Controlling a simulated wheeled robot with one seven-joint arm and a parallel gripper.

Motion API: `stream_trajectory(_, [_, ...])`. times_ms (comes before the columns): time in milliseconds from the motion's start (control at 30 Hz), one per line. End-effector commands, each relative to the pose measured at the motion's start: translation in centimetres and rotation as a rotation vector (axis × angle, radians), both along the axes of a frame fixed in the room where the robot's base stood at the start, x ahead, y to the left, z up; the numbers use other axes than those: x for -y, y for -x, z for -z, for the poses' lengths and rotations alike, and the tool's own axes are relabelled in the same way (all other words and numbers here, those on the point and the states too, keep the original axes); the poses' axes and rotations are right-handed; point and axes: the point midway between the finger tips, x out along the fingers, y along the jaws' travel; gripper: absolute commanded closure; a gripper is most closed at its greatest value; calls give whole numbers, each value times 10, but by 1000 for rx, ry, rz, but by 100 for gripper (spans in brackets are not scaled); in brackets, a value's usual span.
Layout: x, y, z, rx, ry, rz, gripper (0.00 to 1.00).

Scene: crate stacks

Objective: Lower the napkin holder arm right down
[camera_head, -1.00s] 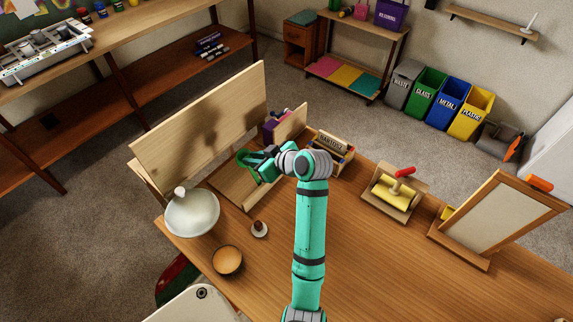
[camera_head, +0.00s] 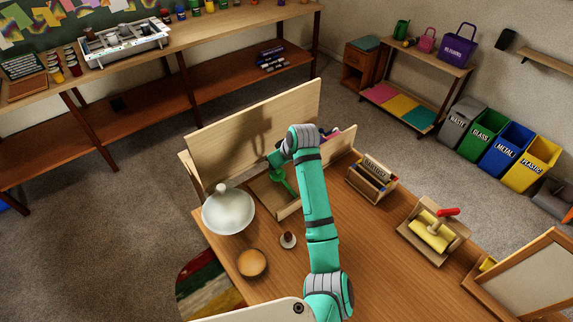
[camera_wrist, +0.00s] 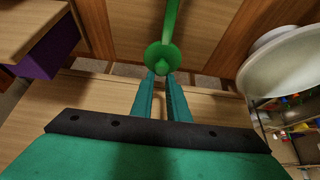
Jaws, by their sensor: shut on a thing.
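The green napkin holder arm (camera_head: 288,184) is in the low wooden box on the table, angled down in the head view. My gripper (camera_head: 272,160) reaches over this box and is shut on the green arm. In the wrist view my two fingertips (camera_wrist: 162,79) meet at the round green knob (camera_wrist: 163,60) of the arm. A green bar runs up from the knob. My arm link and wrist hide part of the box, and I cannot tell whether the green arm touches its floor.
A tall wooden board (camera_head: 250,125) stands behind the gripper. A white domed lid (camera_head: 226,211), an orange-brown bowl (camera_head: 251,263) and a small cup (camera_head: 288,239) are at the left. A labelled caddy (camera_head: 373,180) and a yellow roller (camera_head: 432,232) are at the right. Some table between is clear.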

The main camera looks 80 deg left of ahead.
Motion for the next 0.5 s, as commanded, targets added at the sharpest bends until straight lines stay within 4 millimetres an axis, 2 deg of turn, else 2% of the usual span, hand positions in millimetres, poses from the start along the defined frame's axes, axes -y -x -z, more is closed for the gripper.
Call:
stream_trajectory(67, [-3, 1, 8, -3, -1, 4, 100])
stream_trajectory(200, [-1, -1, 8, -4, 3, 6, 68])
stream_trajectory(233, [-1, -1, 8, -4, 3, 6, 64])
stream_trajectory(500, [0, -1, 8, -4, 2, 4, 64])
